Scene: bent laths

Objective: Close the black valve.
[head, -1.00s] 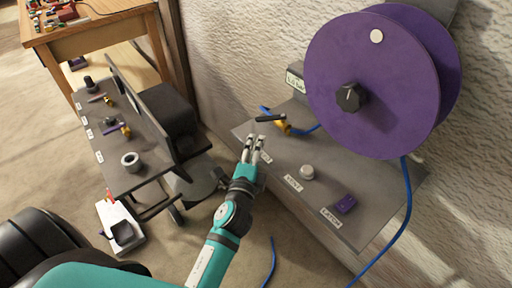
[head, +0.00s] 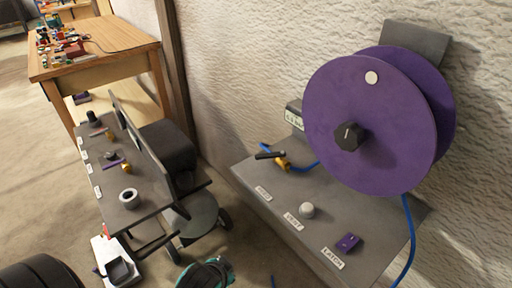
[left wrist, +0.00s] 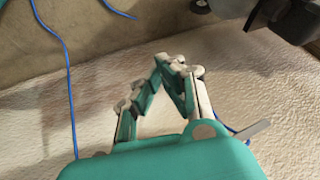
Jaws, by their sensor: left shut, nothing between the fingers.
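The black valve (head: 270,155) has a black lever on a brass body (head: 283,164), in line with a blue hose on the grey bench at the wall. Its lever lies roughly level across the picture, angled to the hose. My left gripper (left wrist: 170,62) is shut and empty in the left wrist view, its fingertips together in front of a pale rough surface. The valve is not seen in that view. In the head view only a teal part of my left arm shows at the bottom edge; its fingers are out of sight. My right gripper is not in view.
A large purple reel (head: 370,120) stands over the grey bench (head: 250,175). A white knob (head: 306,210) and a purple latch (head: 348,242) sit in front of it. A dark cart (head: 130,215) with small fittings is at left, a wooden table (head: 110,48) behind.

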